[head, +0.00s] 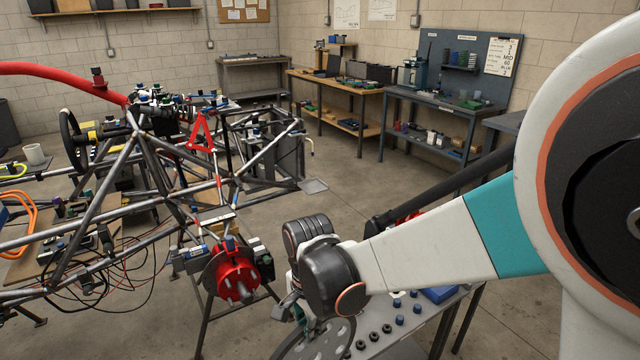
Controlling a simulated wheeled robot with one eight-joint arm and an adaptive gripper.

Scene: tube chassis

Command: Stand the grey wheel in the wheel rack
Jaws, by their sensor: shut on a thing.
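The grey wheel (328,345) is at the bottom edge of the head view, partly cut off by the frame. It is a disc with holes in it, seen at a slant. My gripper (300,318) is at the wheel's upper left rim and is shut on it; my wrist hides part of the contact. I cannot tell whether the wheel also touches the table beside it. I cannot make out the wheel rack for certain in this view.
A small table (424,318) with several black nuts and blue caps lies right of the wheel. The tube chassis (140,200) with a red hub (236,276) stands close on the left. Workbenches (440,110) line the back wall. The floor (340,190) between is mostly clear.

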